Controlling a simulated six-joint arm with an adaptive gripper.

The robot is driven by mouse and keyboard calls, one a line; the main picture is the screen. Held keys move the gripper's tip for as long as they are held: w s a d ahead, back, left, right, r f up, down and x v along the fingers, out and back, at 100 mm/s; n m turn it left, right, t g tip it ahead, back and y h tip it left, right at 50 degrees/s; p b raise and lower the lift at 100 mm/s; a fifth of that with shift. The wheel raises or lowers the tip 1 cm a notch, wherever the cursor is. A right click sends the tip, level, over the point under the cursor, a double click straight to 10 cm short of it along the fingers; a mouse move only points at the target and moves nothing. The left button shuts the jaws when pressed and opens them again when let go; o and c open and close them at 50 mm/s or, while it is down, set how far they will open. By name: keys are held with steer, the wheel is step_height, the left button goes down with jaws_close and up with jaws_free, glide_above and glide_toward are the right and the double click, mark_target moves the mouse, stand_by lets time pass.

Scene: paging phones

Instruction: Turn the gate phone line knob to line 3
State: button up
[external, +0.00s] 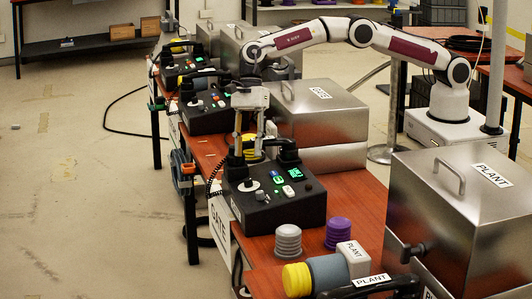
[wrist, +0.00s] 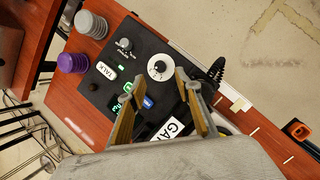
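The gate phone (external: 275,207) is a black box on the near part of the red-brown bench, with lit green displays. It also fills the middle of the wrist view (wrist: 92,52). Its white round dial knob (external: 250,184) sits on the top face and shows clearly in the wrist view (wrist: 160,67); its setting is too small to read. My gripper (external: 249,152) points down above the phone. In the wrist view my gripper (wrist: 155,86) has its fingers apart and empty, with the dial just beyond the tips, apart from them.
A smaller grey knob (wrist: 124,44) and a TALK button (wrist: 107,70) share the panel. A black handset (external: 288,152) is at the phone's back. Grey (external: 288,241) and purple (external: 338,233) ribbed pieces stand nearby. A metal box (external: 318,118) stands behind.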

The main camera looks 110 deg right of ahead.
mark_target(247, 179)
steer(key=shift+f, duration=0.15)
steer(key=shift+x, duration=3.8)
steer(key=shift+a, duration=0.1)
steer(key=shift+c, duration=0.4)
jaws_close()
